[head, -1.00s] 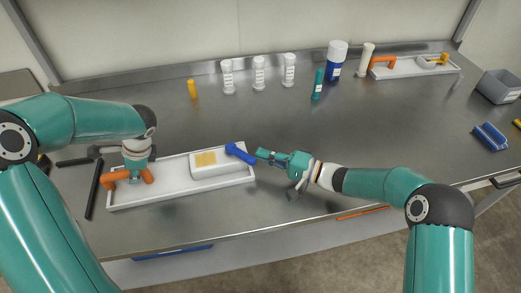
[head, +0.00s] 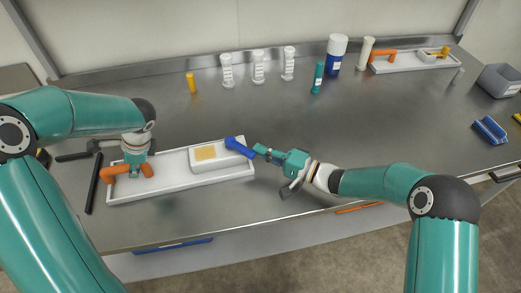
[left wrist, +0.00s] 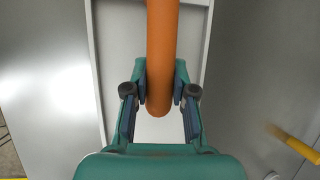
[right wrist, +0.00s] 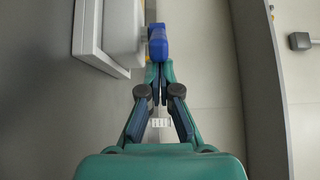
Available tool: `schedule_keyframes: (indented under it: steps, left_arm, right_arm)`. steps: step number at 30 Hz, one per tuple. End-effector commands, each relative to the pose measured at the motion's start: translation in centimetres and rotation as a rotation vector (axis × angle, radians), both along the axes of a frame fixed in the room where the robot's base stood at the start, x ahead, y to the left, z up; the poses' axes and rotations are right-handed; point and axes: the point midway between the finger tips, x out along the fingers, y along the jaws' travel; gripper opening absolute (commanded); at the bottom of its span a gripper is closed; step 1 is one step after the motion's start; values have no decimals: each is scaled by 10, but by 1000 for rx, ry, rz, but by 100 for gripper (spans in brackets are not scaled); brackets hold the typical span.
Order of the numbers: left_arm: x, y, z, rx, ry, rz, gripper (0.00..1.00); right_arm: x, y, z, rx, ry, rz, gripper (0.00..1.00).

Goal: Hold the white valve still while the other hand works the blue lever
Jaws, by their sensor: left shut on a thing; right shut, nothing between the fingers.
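The white valve (head: 207,166) is a white block with a yellow label, sitting at the right end of a long white tray (head: 178,186). The blue lever (head: 240,148) is at its top right, and its end also shows in the right wrist view (right wrist: 158,46). An orange curved handle (head: 110,174) is at the tray's left end. My left gripper (left wrist: 160,88) points down and is shut on this orange handle (left wrist: 161,45). My right gripper (right wrist: 158,70) is shut and empty, its tips right at the lever's end. I cannot tell whether they touch it.
Three white bottles (head: 258,68), a blue-and-white bottle (head: 336,55) and a teal tube (head: 318,77) stand at the back. A second white tray (head: 415,65) is at back right. A black bar (head: 94,185) lies left of the near tray. The table middle is clear.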

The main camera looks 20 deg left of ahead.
Motion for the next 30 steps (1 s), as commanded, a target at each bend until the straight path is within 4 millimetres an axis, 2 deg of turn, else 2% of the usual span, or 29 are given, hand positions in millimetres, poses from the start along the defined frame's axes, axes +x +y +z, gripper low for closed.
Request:
schedule_keyframes:
  steps: [11, 21, 30]
  left_arm:
    - [0, 0, 0, 1, -1, 1, 0]
    - [0, 0, 0, 0, -2, 0, 0]
    - [0, 0, 0, 0, -2, 1, 0]
  right_arm:
    - [-12, 2, 0, -2, 6, -95, 0]
    - [-36, 8, -2, -9, 7, -318, 0]
    - [-49, 15, -2, -10, 3, -334, 0]
